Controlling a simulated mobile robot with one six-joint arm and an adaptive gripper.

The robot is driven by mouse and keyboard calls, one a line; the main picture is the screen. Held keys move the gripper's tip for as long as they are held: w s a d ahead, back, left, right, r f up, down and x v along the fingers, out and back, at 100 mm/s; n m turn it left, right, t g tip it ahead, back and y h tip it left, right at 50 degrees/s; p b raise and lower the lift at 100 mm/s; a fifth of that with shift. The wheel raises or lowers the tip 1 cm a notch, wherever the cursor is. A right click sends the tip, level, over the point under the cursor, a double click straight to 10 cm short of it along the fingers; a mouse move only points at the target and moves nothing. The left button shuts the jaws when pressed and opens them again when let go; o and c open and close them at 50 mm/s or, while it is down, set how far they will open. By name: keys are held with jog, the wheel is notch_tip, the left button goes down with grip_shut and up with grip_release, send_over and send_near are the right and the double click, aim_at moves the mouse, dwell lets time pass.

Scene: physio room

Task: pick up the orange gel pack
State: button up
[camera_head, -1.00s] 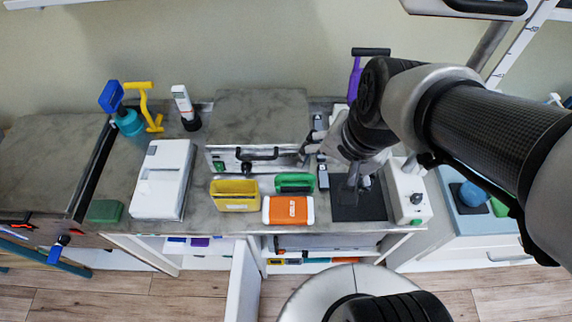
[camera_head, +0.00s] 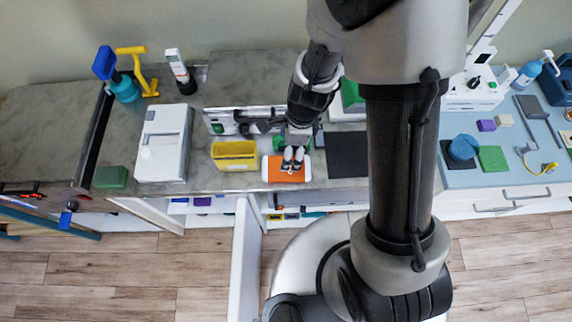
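The orange gel pack (camera_head: 275,174) lies flat near the front edge of the counter, orange with white ends. My gripper (camera_head: 291,166) is right over its middle, pointing down, and covers part of it. The fingertips look close together against or just above the pack's top. I cannot tell whether they touch it or grip anything. A green object (camera_head: 279,143) behind the pack is partly hidden by my gripper.
A yellow open bin (camera_head: 235,163) stands just left of the pack. A white box-shaped device (camera_head: 163,150) is further left. A black mat (camera_head: 348,155) lies to the right, bare where visible. A white cabinet door (camera_head: 246,262) stands open below the counter.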

jog(key=f+b, duration=0.1)
jog(key=f, duration=0.1)
jog(key=f+b, duration=0.1)
jog(key=f, duration=0.1)
jog(key=a+f+b, duration=0.1)
jog(key=f, duration=0.1)
jog(key=shift+f, duration=0.3)
jog(key=f+b, duration=0.2)
jog(key=f, duration=0.1)
jog(key=f+b, duration=0.2)
jog(key=shift+w+d, duration=0.1)
jog(key=shift+d, duration=0.2)
jog(key=shift+a+f, duration=0.1)
jog(key=shift+f, duration=0.05)
jog(key=c, duration=1)
